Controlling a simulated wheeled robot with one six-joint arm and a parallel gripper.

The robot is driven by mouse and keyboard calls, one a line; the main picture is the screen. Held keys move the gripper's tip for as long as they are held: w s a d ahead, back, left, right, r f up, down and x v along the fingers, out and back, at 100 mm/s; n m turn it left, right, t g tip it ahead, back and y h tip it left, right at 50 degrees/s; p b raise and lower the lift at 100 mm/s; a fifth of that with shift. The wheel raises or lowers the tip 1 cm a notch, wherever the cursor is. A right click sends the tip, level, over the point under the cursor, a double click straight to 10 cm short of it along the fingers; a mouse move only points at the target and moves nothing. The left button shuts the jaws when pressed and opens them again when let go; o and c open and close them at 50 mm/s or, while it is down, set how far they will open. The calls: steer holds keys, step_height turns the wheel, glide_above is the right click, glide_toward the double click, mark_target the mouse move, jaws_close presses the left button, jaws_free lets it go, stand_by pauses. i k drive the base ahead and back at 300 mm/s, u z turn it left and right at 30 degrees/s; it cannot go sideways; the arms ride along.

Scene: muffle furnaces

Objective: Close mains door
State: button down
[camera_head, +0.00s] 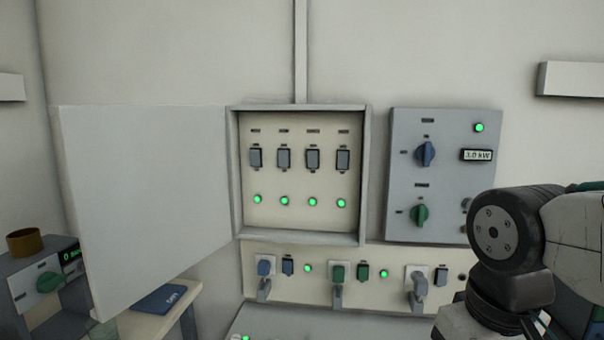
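The mains door (155,190) is a plain pale grey panel. It stands open, swung out to the left from the left edge of the wall-mounted mains box (367,180). Inside the box a cream panel (300,224) shows a row of dark switches (313,159) above several lit green lamps. Part of my arm shows at the lower right, apart from the door and the box. My gripper itself is not in the frame.
A grey control box (459,215) with a blue knob, a green knob and a 3.0 kW display is right of the mains box. A socket panel (387,249) with plugs is below. At lower left, a small table (158,321) holds a blue item (160,299) beside a device (42,285).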

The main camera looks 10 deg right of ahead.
mark_target(148, 186)
steer(key=u, duration=1.8)
steer(key=i, duration=0.35)
steer(key=z, duration=0.15)
